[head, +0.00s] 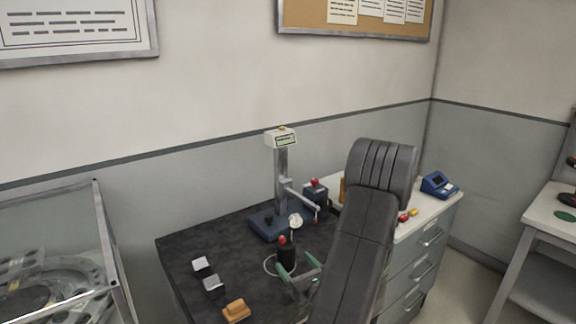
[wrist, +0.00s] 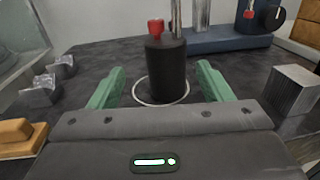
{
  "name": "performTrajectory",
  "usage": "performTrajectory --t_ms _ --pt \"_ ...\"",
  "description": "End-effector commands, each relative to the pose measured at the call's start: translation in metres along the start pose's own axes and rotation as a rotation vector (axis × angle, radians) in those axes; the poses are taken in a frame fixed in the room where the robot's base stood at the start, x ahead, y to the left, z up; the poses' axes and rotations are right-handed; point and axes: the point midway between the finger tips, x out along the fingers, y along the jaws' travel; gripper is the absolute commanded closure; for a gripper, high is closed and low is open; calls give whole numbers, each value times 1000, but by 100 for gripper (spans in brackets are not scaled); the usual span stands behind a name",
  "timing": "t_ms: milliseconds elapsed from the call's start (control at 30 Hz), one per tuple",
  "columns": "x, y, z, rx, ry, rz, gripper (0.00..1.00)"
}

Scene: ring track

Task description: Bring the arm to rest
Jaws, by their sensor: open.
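My gripper (wrist: 160,90) is open in the wrist view, its two green fingers apart. A black cylinder with a red knob (wrist: 166,70) stands upright beyond and between the fingers, inside a pale ring marked on the dark table. I cannot tell that either finger touches it. In the head view my gripper (head: 298,276) is low over the dark table, in front of the black cylinder (head: 287,254). My grey arm reaches down from the right and hides part of the table behind it.
A blue-based stand (head: 268,224) with a lever rises behind the cylinder. Metal blocks (head: 213,284) and an orange-tan block (head: 236,310) lie at the left of the dark table (head: 190,242). A drawer cabinet (head: 425,250) carries a blue device (head: 439,185). A glass case (head: 60,240) stands far left.

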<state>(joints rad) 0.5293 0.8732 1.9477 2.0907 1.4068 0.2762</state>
Motion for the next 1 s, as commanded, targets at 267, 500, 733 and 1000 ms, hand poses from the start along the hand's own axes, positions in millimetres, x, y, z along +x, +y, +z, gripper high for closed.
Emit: performTrajectory --t_ms 267,500,733,1000 --pt "55 -2 8 0 -1 4 27" --pt "94 -7 12 1 -1 2 27" --pt "94 -8 12 1 -1 -1 27" --pt "94 -8 12 1 0 -1 27"
